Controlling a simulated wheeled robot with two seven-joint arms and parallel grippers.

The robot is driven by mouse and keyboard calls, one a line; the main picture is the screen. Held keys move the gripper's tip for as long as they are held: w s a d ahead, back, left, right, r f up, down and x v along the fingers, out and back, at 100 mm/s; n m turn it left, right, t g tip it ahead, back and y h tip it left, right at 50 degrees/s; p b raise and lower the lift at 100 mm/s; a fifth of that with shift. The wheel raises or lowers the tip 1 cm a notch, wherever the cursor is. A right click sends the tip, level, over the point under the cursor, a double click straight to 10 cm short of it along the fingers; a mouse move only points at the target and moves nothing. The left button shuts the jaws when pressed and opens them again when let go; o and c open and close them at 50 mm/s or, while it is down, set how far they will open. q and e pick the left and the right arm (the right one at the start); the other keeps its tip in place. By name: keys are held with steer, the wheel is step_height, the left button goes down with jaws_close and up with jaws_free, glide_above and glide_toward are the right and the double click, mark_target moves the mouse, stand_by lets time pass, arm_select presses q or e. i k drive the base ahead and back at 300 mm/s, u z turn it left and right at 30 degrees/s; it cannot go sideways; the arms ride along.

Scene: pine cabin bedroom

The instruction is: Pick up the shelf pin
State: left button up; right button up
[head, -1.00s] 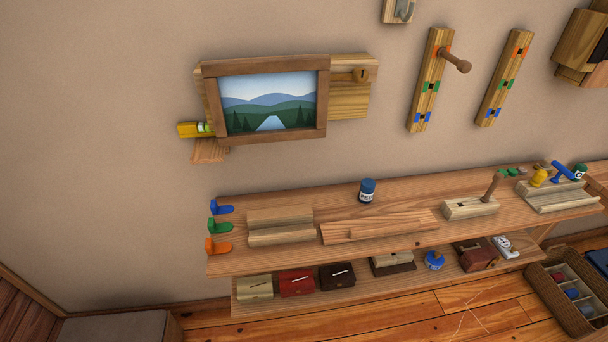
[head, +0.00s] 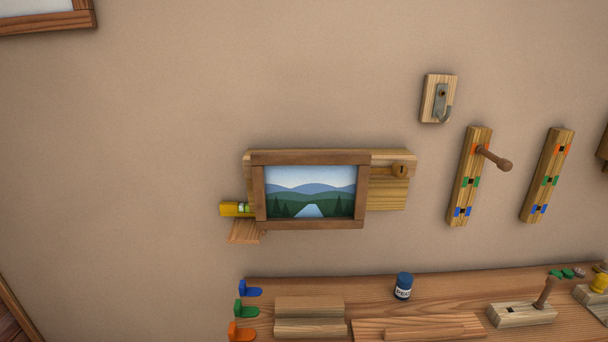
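A brown wooden pin (head: 545,293) stands tilted in a pale wooden block (head: 512,316) on the bench at the lower right. A similar pin (head: 497,160) sticks out from the orange-marked top hole of the left wall strip (head: 466,196). The right wall strip (head: 548,176) has orange, green and blue marks and no pin in it. I cannot tell from looks alone which pin is the shelf pin. Neither of my grippers is in view.
The bench (head: 380,292) runs along the bottom, with a blue jar (head: 403,286), wooden blocks (head: 310,307) and blue, green and orange L-shaped pieces (head: 243,309). Above hang a framed landscape (head: 310,193) and a metal hook (head: 442,102). The left wall is mostly bare.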

mark_target(552, 281)
steer(key=z, duration=1.65)
